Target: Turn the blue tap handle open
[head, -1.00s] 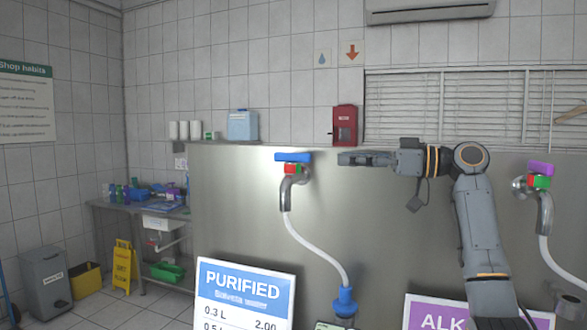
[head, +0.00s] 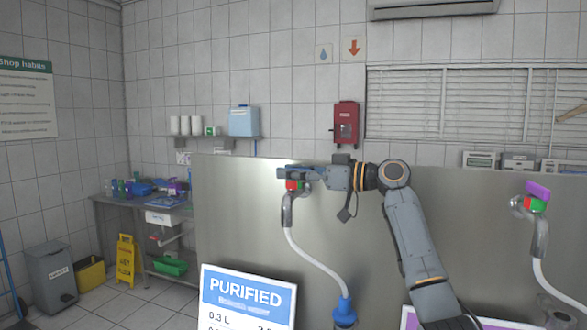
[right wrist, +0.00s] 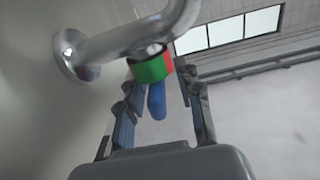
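The blue tap handle (right wrist: 157,102) shows in the right wrist view, below a block with green (right wrist: 149,68) and red sides on a chrome tap (right wrist: 130,40). In the head view my right gripper (head: 297,173) is at this tap and covers most of the handle. In the right wrist view the gripper's two fingers (right wrist: 160,108) stand apart, one on each side of the handle. A gap shows on the right side; whether the left finger touches it I cannot tell. My left gripper is not in view.
The tap comes out of a steel panel (head: 230,215). A white hose (head: 317,258) hangs from it to a blue fitting (head: 344,308). A "PURIFIED" sign (head: 247,297) stands below. A second tap with a purple handle (head: 538,190) is at the right.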

